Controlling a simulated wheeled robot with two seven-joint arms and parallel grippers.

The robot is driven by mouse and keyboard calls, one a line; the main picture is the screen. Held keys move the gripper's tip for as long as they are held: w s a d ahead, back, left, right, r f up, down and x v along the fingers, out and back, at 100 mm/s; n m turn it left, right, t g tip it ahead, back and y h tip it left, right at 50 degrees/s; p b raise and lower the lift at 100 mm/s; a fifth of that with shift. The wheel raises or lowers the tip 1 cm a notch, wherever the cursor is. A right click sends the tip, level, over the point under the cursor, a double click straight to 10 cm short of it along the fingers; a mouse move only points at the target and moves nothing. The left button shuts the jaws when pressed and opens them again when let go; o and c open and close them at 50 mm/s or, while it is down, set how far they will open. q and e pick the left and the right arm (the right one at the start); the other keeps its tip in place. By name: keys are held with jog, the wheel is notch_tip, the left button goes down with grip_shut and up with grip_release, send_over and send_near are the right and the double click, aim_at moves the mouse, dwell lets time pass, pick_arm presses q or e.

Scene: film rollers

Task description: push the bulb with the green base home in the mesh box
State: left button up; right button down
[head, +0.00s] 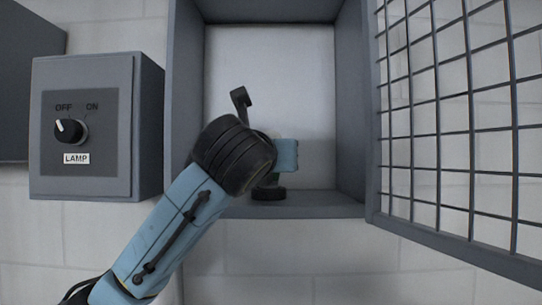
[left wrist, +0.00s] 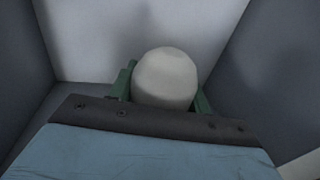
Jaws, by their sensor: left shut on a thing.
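The grey mesh box (head: 350,110) is on the wall, its mesh door (head: 455,120) swung open to the right. My left gripper (head: 262,150) reaches inside the box, in front of its pale back wall. In the left wrist view a whitish rounded bulb (left wrist: 166,76) sits between the two greenish fingers of my left gripper (left wrist: 163,90), which are shut on it. The bulb's base and any socket are hidden, so its base colour and how far it is seated cannot be told. In the head view my own wrist hides the bulb. My right gripper is not in view.
A grey switch box (head: 95,125) labelled LAMP, with an OFF/ON knob (head: 70,131), is left of the mesh box. The knob's pointer is toward OFF. The box's side walls and bottom ledge surround my gripper. The open door stands at the right.

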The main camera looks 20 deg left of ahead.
pick_arm(q)
jog(key=shift+d+f+b, duration=0.1)
jog(key=shift+f+b, duration=0.2)
jog(key=shift+f, duration=0.5)
jog(key=shift+c, duration=0.3)
jog(key=o, duration=1.1)
jog(key=shift+w, duration=0.1)
jog(key=shift+o, duration=0.9)
jog(key=shift+r, duration=0.2)
jog(key=o, duration=0.4)
jog(key=shift+o, duration=0.2)
jog(key=shift+r, duration=0.1)
jog(key=shift+r+p, duration=0.65)
jog(key=shift+r, duration=2.8)
